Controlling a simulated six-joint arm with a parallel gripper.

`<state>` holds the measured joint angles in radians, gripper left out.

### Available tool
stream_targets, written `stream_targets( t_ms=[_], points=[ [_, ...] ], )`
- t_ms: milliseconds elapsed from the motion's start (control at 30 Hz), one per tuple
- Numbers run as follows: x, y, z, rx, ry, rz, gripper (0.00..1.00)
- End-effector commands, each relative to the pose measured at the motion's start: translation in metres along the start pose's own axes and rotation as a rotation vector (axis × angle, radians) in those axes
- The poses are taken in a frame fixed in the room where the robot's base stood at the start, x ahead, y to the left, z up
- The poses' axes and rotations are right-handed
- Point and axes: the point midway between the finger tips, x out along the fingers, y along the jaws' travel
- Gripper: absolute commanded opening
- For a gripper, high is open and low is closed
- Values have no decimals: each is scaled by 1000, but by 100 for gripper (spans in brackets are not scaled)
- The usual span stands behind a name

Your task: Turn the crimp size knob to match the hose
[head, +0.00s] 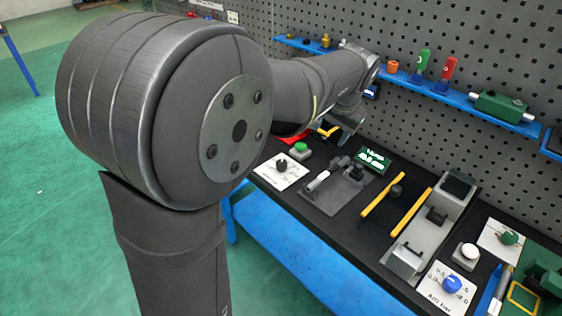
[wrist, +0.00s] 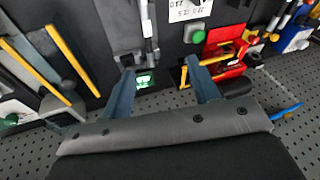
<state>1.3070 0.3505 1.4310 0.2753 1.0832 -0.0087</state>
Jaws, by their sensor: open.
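A black knob (head: 281,163) sits on a white dial plate (head: 289,178) at the left of the bench in the head view. The plate's edge (wrist: 188,11) shows upside down at the top of the wrist view, with small printed numbers. I cannot read the knob's setting. A grey and white rod-like part (head: 318,181), possibly the hose, lies on a dark fixture right of the plate. A green label or display (head: 373,160) is behind that fixture. My gripper (wrist: 160,66) is open and empty above the bench's back edge. In the head view my gripper (head: 346,124) is partly hidden.
A green button (head: 300,147) is beside the dial plate. Yellow bars (head: 410,212), a grey device (head: 432,228), a blue knob (head: 452,284) and a green knob (head: 509,238) are to the right. A blue shelf (head: 440,92) runs along the pegboard behind. A red part (wrist: 227,52) is near my gripper.

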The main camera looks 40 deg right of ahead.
Motion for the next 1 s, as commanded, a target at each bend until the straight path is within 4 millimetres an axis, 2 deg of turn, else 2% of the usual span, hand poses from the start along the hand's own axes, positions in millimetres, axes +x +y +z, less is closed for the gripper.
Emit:
stream_targets(
  t_ms=[33, 200, 300, 400, 567, 667, 1000],
  points=[
    [15, -20, 5, -89, -2, 8, 56],
    [55, -75, 21, -385, 17, 40, 56],
    [70, -99, 30, -514, 29, 51, 56],
    [80, -113, 36, -593, 36, 57, 56],
    [91, -118, 38, -627, 40, 60, 56],
    [104, -117, 37, -626, 38, 60, 56],
    [174, -113, 34, -624, 36, 60, 56]
  ],
)
